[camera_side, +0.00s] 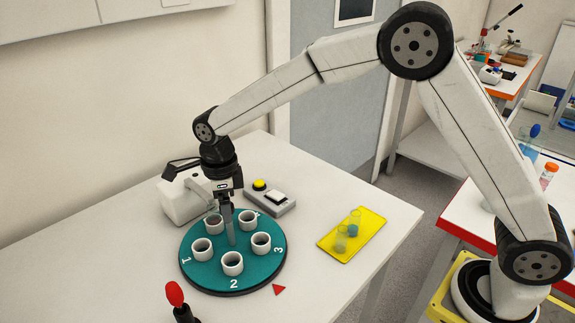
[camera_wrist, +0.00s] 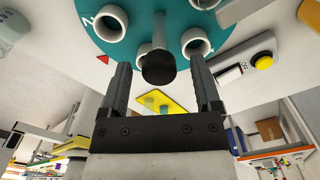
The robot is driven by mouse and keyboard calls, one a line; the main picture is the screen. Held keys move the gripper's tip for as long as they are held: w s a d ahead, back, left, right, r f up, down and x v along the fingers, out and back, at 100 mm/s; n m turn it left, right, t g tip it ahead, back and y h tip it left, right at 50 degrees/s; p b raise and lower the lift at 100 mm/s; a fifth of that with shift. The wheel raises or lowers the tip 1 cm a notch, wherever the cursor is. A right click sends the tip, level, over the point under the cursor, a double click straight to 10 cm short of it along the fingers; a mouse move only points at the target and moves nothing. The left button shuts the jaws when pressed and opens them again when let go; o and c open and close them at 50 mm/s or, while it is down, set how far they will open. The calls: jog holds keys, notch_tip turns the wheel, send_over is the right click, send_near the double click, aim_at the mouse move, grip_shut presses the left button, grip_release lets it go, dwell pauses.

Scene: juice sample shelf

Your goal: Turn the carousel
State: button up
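The carousel (camera_side: 212,279) is a teal disc on the white table, with several white cups in a ring and the numbers 1, 2 and 3 at its edge. It also fills the top of the wrist view (camera_wrist: 142,15). A grey centre post (camera_side: 231,236) rises from it; its dark end (camera_wrist: 158,68) faces the wrist camera. My gripper (camera_wrist: 160,65) is open over the carousel. The post's end shows between its fingertips, with a gap on each side. In the side view my gripper (camera_side: 226,205) points down and partly hides the post and a rear cup.
A red triangle (camera_side: 279,289) lies by the carousel's front right edge. Behind are a grey box with a yellow button (camera_side: 259,185) and a white device (camera_side: 183,202). A yellow tray (camera_side: 335,247) with two clear cups lies right. A red-topped handle (camera_side: 174,293) stands front left.

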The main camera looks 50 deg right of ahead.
jog(key=shift+r, duration=3.9)
jog(key=shift+d, duration=0.1)
jog(key=shift+s+d+f+n, duration=0.1)
jog(key=shift+s+d+n, duration=0.1)
jog(key=shift+d+n, duration=0.15)
jog(key=s+d+f+n+t, duration=0.1)
jog(key=s+d+f+n, duration=0.1)
jog(key=s+d+n, duration=0.3)
jog(key=s+d+f+n, duration=0.3)
jog(key=s+d+n, duration=0.2)
jog(key=n, duration=0.5)
jog(key=s+d+f+n+t, duration=0.1)
jog(key=s+d+f+n, duration=0.2)
jog(key=s+d+n, duration=0.2)
jog(key=shift+s+d+f+n+t, duration=0.2)
jog(key=shift+s+n, duration=0.4)
jog(key=shift+s, duration=0.25)
jog(key=shift+s+d+f+n+t, duration=0.1)
jog(key=shift+s+d+n, duration=0.1)
jog(key=shift+s+n, duration=0.5)
jog(key=shift+s+d+f+n, duration=0.2)
jog(key=shift+s+n, duration=0.25)
jog(key=shift+s, duration=0.3)
